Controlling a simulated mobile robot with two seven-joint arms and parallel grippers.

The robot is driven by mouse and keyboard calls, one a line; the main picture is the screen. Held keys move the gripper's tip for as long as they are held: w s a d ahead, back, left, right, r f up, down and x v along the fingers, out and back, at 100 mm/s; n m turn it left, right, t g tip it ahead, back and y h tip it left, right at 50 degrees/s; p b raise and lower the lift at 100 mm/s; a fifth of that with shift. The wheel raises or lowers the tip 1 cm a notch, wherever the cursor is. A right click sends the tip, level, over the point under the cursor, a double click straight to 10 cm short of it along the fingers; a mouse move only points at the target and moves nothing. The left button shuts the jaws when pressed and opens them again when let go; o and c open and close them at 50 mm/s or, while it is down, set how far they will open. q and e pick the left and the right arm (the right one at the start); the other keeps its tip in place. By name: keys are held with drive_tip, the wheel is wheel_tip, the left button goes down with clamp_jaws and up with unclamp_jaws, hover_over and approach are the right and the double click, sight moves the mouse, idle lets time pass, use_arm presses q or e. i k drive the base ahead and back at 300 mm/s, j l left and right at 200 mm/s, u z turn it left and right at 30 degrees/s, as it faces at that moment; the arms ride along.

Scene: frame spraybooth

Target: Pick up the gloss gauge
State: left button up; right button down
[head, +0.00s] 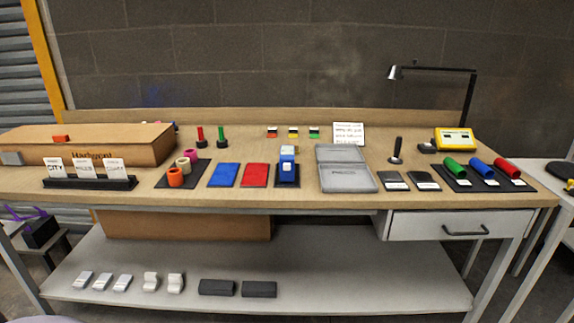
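No label I can read names the gloss gauge. A yellow boxed instrument (454,139) with a pale panel stands at the back right of the bench, with a small dark piece (427,148) at its left. A small blue and white device (288,163) stands upright on a dark base in the middle. I cannot tell which of these is the gloss gauge. Neither of my grippers is in view.
The wooden bench (230,197) holds a cardboard box (120,143), card rack (90,183), coloured rolls (176,177), blue (224,175) and red (255,175) pads, an open grey case (346,178), and coloured cylinders (481,168). A black lamp (470,95) rises behind. A lower shelf (330,290) holds small blocks.

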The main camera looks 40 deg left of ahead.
sight(287, 152)
drive_tip(key=i+u, duration=0.15)
drive_tip(key=u, duration=0.25)
drive_tip(key=i+l+u, duration=0.1)
drive_tip(key=u, duration=0.35)
drive_tip(key=i+l+u, duration=0.2)
drive_tip(key=l, duration=0.15)
drive_tip(key=i+l+u, duration=0.15)
drive_tip(key=l, duration=0.25)
